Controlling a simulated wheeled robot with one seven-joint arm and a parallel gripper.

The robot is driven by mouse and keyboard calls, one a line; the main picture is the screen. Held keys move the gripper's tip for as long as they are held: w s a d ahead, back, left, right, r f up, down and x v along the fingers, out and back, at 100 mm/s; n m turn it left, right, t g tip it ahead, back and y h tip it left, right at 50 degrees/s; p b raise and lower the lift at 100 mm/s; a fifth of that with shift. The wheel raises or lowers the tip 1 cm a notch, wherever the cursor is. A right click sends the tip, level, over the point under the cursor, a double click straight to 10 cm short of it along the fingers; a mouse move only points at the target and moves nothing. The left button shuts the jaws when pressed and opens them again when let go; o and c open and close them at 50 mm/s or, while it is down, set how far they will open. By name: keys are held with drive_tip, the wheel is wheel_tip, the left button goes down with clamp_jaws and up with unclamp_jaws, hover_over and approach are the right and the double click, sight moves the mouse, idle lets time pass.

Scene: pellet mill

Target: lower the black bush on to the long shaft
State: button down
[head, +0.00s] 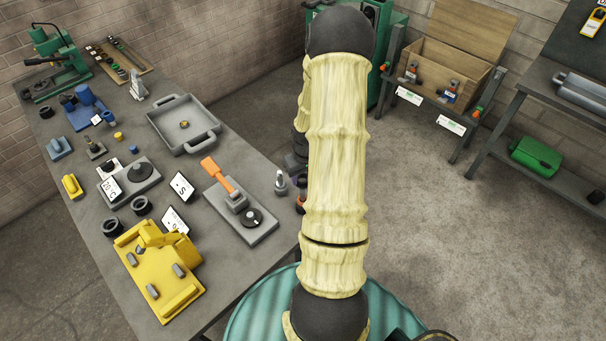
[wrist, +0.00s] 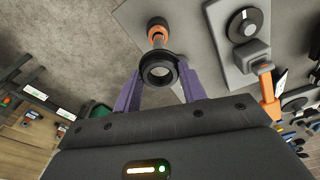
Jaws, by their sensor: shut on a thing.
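The black bush (wrist: 145,68) is a dark ring in the wrist view. The two purple fingers of my gripper (wrist: 158,74) are shut on its sides, and its open bore faces the camera. An orange part with a black end (wrist: 157,37) shows just beyond the bush, partly covered by it. I cannot tell whether this belongs to the long shaft, nor whether the bush touches it. A small grey fitting (head: 281,183) stands at the bench's right edge in the head view. My arm hides most of the gripper and the bush there.
The bench (head: 215,160) holds a grey plate with an orange handle (head: 222,177) and dial, a yellow fixture (head: 160,270), a grey tray (head: 184,123) and loose black rings (head: 140,205). A wooden crate (head: 440,75) stands at the back.

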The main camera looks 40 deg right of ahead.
drive_tip(key=shift+f, duration=0.1)
idle(0.6)
drive_tip(key=shift+f, duration=0.25)
drive_tip(key=shift+f+b, duration=0.1)
drive_tip(key=shift+b, duration=0.2)
drive_tip(key=shift+f, duration=0.3)
idle(0.4)
drive_tip(key=shift+f+b, duration=0.8)
drive_tip(key=shift+f, duration=0.1)
drive_tip(key=shift+f+b, duration=0.65)
drive_tip(key=shift+f, duration=0.15)
